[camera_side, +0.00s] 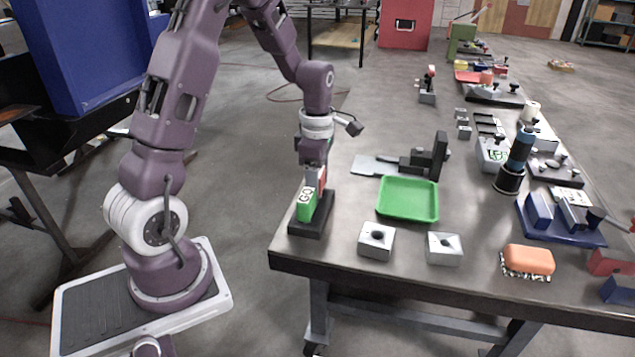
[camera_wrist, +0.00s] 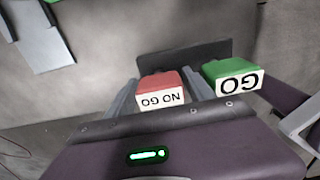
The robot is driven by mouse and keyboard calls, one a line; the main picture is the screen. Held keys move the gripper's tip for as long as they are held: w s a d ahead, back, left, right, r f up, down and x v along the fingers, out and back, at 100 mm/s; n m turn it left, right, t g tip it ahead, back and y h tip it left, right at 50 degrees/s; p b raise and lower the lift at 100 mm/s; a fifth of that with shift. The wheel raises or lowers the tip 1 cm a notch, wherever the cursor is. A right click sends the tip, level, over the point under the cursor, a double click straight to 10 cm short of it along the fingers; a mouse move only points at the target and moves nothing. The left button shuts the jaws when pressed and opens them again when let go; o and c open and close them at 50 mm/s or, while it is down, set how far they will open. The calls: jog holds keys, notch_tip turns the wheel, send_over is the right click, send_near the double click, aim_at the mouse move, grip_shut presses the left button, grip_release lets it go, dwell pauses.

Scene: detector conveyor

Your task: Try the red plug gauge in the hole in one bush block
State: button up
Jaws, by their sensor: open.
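The red plug gauge, marked NO GO (camera_wrist: 161,91), stands in a black holder (camera_side: 308,229) at the table's left edge. Only a little of its red body (camera_side: 322,177) shows in the side view. My gripper (camera_side: 315,168) is above the holder and points down. In the wrist view its open fingers (camera_wrist: 158,84) are on either side of the red gauge; I cannot tell whether they touch it. The green GO gauge (camera_side: 306,204) stands beside the red one. Two grey bush blocks with dark holes, a left one (camera_side: 376,241) and a right one (camera_side: 444,248), sit near the front edge.
A green tray (camera_side: 408,219) lies right of the holder, behind the blocks. A black fixture (camera_side: 437,158) with a flat grey plate (camera_side: 374,165) stands behind the tray. An orange-topped brush (camera_side: 529,260) and a blue-black cylinder (camera_side: 514,165) are farther right.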

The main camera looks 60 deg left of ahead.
jog(key=c, duration=1.2)
jog(key=shift+r, duration=0.5)
notch_tip(320, 180, up, 8)
jog(key=shift+f, duration=0.1)
jog(key=w+d+m, duration=0.2)
jog(key=w+d, duration=0.4)
jog(key=d, duration=0.7)
jog(key=w+d+m, duration=0.3)
jog(key=w+d, duration=0.4)
jog(key=d, duration=0.5)
jog(key=shift+d, duration=0.4)
